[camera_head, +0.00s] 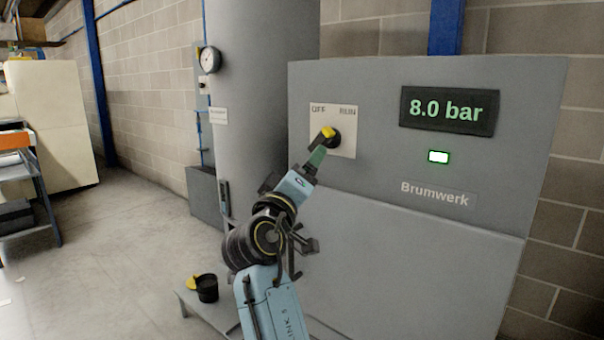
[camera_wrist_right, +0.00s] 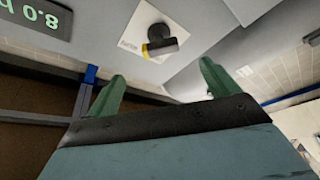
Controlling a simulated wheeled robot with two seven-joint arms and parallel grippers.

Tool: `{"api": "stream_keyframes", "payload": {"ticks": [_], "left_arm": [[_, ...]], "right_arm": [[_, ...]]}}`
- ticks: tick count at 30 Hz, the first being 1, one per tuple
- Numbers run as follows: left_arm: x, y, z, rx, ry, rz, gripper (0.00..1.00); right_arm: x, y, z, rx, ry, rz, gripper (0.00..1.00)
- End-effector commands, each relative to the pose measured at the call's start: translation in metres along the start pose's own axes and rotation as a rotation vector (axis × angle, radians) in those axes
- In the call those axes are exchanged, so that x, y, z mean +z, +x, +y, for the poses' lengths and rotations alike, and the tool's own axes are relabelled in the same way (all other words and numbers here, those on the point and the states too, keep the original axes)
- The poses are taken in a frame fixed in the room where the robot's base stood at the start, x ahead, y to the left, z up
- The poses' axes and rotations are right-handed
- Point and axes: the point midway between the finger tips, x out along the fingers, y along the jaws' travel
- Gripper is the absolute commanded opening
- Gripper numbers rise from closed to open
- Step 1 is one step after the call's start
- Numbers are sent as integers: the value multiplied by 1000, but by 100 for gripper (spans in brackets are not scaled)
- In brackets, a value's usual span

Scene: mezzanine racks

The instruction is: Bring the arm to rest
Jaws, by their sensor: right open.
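My right arm reaches up from the bottom of the head view. Its gripper (camera_head: 318,156) has green fingers and is in front of the control panel. In the wrist view the right gripper (camera_wrist_right: 160,73) is open, its two fingers spread with nothing between them. A black rotary knob with a yellow mark (camera_head: 330,136) sits on a pale plate marked OFF at its left. In the wrist view the knob (camera_wrist_right: 160,42) is beyond the fingertips and appears apart from them. My left gripper is not in view.
The grey Brumwerk cabinet (camera_head: 420,240) carries a display (camera_head: 448,110) reading 8.0 bar and a lit green lamp (camera_head: 438,157). A grey tank (camera_head: 250,110) with a gauge (camera_head: 210,59) stands to the left. Open floor lies left.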

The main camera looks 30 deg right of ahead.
Motion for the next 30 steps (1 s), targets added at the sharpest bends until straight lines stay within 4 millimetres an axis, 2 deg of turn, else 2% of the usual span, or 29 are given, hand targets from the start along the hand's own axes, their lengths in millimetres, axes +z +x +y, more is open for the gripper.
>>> {"api": "stream_keyframes", "payload": {"ticks": [11, 14, 16, 20, 21, 23, 27, 30], "left_arm": [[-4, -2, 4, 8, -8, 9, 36], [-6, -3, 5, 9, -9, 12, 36], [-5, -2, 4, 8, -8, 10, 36], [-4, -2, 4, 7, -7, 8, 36], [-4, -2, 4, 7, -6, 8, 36], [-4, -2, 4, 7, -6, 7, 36], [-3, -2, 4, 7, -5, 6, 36], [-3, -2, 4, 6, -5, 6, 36]], "right_arm": [[0, 0, 0, -1, 0, 0, 87], [7, -1, -11, -24, -3, -2, 87], [21, -4, -31, -73, -5, -7, 87], [70, -19, -94, -237, -9, -34, 87], [90, -28, -116, -300, -9, -48, 87], [121, -43, -148, -397, -8, -74, 87], [198, -88, -209, -616, -7, -159, 87], [255, -128, -242, -767, -6, -239, 87]]}}
